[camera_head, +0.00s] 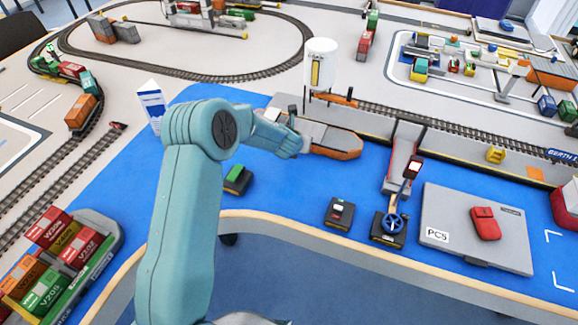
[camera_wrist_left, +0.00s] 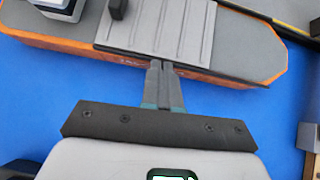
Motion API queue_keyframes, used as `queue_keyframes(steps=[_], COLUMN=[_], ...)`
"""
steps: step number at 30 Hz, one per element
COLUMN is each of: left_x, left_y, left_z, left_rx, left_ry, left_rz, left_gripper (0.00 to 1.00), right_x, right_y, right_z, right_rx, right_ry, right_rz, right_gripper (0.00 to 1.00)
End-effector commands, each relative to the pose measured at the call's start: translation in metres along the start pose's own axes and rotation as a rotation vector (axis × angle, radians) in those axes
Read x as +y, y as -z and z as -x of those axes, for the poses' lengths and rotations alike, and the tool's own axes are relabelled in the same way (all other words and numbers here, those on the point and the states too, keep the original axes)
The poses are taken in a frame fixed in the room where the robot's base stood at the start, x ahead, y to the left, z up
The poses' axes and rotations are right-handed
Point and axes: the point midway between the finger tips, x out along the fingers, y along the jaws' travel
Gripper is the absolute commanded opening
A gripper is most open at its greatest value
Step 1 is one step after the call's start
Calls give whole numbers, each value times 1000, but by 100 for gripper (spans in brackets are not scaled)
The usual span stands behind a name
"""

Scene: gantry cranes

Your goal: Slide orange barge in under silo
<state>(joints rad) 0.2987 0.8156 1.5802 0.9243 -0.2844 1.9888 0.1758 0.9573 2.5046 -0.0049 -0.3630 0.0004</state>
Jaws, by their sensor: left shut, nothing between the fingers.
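The orange barge (camera_head: 328,135) has an orange hull and a grey deck, and lies on the blue water area alongside the quay wall. The white silo (camera_head: 321,66), with a yellow panel, stands behind it, and an orange spout (camera_head: 338,99) shows at its foot. My left gripper (camera_head: 299,148) is at the barge's near side. In the left wrist view my shut, empty fingers (camera_wrist_left: 161,76) point at the near orange side of the barge (camera_wrist_left: 238,46); they are at its edge, but contact is hard to tell. My right gripper is not in view.
A grey and red crane (camera_head: 402,158) stands right of the barge over the water. A grey PC5 plate (camera_head: 455,237) lies at right. Blue surface between is free.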

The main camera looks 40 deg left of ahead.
Motion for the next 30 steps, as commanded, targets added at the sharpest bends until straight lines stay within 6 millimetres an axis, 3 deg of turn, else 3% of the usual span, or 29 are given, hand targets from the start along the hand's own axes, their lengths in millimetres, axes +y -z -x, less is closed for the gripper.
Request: queue_keyframes(steps=[30], left_x=[7], left_y=[6], left_z=[3], left_rx=[2], left_ry=[4], left_rz=[-3], left_gripper=[0], right_x=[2], right_y=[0], right_z=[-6], right_rx=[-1], right_ry=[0], right_rz=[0], right_gripper=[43])
